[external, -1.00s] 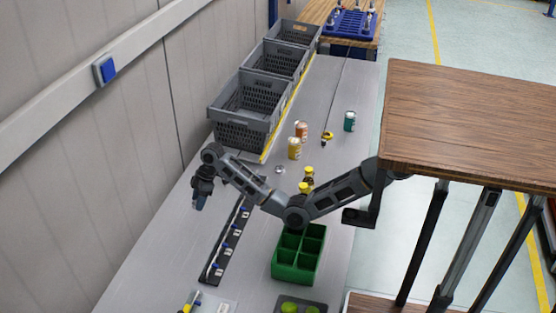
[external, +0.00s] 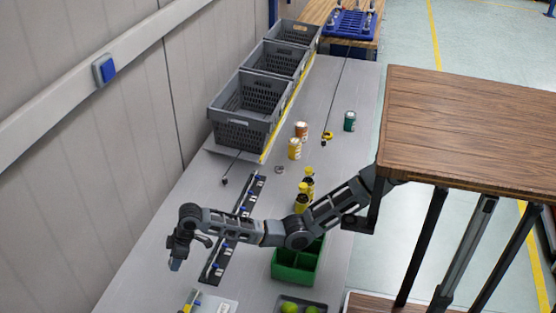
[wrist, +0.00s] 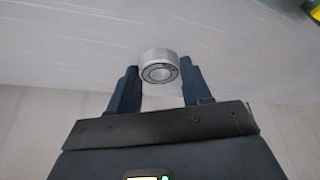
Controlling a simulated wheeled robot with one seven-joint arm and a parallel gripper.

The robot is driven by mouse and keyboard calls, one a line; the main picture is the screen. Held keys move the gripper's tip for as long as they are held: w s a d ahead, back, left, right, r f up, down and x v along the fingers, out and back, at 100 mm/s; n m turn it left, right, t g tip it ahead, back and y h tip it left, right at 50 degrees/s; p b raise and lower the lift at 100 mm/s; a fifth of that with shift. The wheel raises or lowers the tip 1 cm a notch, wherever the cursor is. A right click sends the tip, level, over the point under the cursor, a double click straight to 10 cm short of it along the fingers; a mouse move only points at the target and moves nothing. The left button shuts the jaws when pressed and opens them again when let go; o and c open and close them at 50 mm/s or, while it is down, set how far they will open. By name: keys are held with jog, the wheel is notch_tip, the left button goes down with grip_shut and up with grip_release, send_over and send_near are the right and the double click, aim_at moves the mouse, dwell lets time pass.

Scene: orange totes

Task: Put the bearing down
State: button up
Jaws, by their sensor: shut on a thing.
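The bearing (wrist: 158,70) is a short silver ring with a dark inner ring. In the wrist view it sits between my two dark fingertips. My gripper (wrist: 158,82) is shut on it; the gripper also shows in the external view (external: 175,265), over the left side of the grey table (external: 150,270), beside the dark strip. I cannot make out the held bearing in the external view. The gap between bearing and table is hard to judge.
A dark strip with blue-and-white parts (external: 217,268) lies right of my gripper. A green divided box (external: 295,273) stands under my arm. Yellow bottles (external: 301,203), cans (external: 294,149), a small silver ring (external: 279,170) and grey crates (external: 240,135) lie farther back. Table left of the strip looks clear.

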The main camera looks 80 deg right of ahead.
aim_at(169, 285)
jog(key=a, duration=0.1)
jog(key=a+f, duration=0.2)
jog(key=a, duration=0.1)
jog(key=shift+w+f, duration=0.25)
jog(key=shift+w, duration=0.15)
jog(key=shift+f, duration=2)
jog(key=shift+f, duration=0.2)
jog(key=o, duration=1.1)
jog(key=shift+r, duration=0.15)
jog(key=v, duration=1.2)
jog(key=shift+a, duration=0.1)
